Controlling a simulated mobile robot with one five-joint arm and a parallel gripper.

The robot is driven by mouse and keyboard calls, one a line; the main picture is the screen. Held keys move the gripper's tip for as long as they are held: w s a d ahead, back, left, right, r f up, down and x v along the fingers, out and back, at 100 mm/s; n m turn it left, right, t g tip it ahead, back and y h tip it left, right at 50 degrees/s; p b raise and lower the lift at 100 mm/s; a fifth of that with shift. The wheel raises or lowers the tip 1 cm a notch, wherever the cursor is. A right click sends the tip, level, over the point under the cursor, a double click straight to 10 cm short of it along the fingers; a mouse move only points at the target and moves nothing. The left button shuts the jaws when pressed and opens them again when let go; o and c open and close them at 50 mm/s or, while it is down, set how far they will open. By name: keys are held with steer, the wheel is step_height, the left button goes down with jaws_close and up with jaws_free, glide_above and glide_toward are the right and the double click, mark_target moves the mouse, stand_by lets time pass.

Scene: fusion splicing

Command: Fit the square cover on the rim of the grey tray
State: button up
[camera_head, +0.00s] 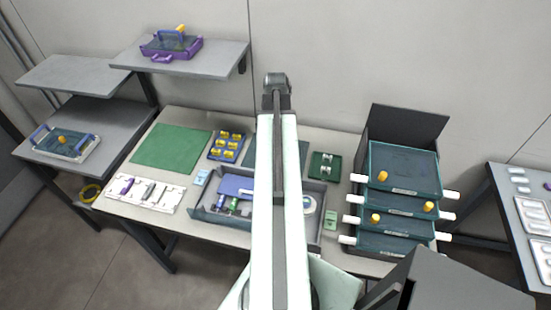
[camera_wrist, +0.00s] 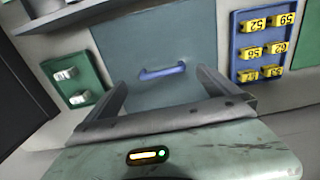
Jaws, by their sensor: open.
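The square cover is a flat grey-teal panel (camera_wrist: 195,35) with a blue bar handle (camera_wrist: 162,72) near its middle. In the head view the cover (camera_head: 262,150) lies on the bench behind the grey tray, partly hidden by my arm. My gripper (camera_wrist: 162,80) is open in the wrist view. Its fingers are spread on either side of the handle, with nothing held; the gap to the handle is hard to judge. In the head view my arm hides the gripper. The grey tray (camera_head: 207,216) stands at the bench front, its middle hidden by my arm.
A blue rack of yellow numbered blocks (camera_wrist: 262,48) and a green holder (camera_wrist: 70,72) flank the cover. Inside the tray lie a blue piece (camera_head: 235,185) and a white roll (camera_head: 309,204). A drawer stack (camera_head: 400,205) stands right; a green mat (camera_head: 170,148) lies left.

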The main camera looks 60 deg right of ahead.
steer(key=f+b, duration=0.6)
steer(key=f, duration=0.1)
steer(key=shift+w+d, duration=0.25)
steer(key=shift+d, duration=0.05)
steer(key=shift+r, duration=0.1)
steer(key=c, duration=1.6)
steer(key=shift+o, duration=0.2)
steer(key=shift+r, duration=0.15)
